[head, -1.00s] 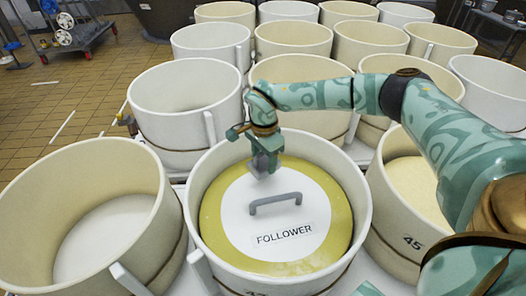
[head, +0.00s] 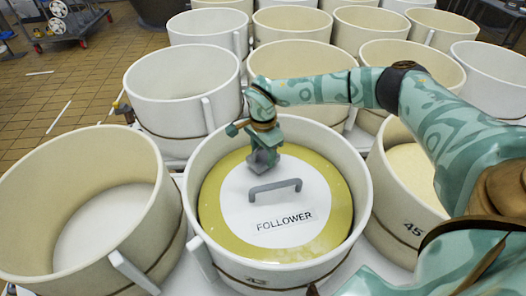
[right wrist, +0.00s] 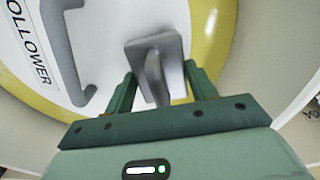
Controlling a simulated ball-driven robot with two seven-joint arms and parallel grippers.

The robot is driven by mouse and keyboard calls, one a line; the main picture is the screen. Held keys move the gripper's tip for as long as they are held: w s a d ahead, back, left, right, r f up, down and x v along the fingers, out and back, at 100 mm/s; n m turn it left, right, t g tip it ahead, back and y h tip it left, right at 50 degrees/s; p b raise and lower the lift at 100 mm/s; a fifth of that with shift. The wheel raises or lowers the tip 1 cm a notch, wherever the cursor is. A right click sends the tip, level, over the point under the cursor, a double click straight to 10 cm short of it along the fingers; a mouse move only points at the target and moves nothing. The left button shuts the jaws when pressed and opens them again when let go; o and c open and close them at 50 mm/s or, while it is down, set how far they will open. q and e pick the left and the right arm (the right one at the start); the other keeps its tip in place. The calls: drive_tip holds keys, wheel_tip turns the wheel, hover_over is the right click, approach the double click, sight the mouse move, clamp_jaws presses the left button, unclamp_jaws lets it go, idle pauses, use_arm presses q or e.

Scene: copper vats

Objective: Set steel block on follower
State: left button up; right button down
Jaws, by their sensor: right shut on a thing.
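The follower (head: 320,200) is a round lid, yellow at the rim and white in the middle, lettered FOLLOWER, with a grey bar handle (head: 275,188). It lies inside a cream vat (head: 362,200). My right gripper (head: 264,146) is over the far part of the follower, behind the handle. It is shut on the upright grip of the grey steel block (head: 261,165). In the right wrist view the block's flat plate (right wrist: 170,45) is beside the handle, apart from it. I cannot tell whether the block touches the follower. My left gripper is not in view.
Open vats stand close around: a cream one (head: 40,185) at the left, a white one (head: 150,88) behind it, and one with pale contents (head: 410,170) at the right. The vat wall rises around the follower. A tiled floor is at the far left.

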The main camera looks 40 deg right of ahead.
use_arm(q)
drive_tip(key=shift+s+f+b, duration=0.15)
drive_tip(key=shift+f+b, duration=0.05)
drive_tip(key=shift+b, duration=0.1)
use_arm(e)
drive_tip(key=shift+f, duration=0.7)
idle(0.7)
drive_tip(key=shift+c, duration=2.1)
unclamp_jaws()
drive_tip(key=shift+s+f, duration=0.1)
use_arm(q)
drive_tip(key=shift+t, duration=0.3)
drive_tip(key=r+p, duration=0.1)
drive_tip(key=p, duration=0.1)
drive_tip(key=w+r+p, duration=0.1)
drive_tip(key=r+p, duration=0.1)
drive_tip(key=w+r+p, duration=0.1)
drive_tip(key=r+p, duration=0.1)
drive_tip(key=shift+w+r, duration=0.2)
use_arm(e)
wheel_tip(320, 180, up, 16)
drive_tip(key=shift+r, duration=0.2)
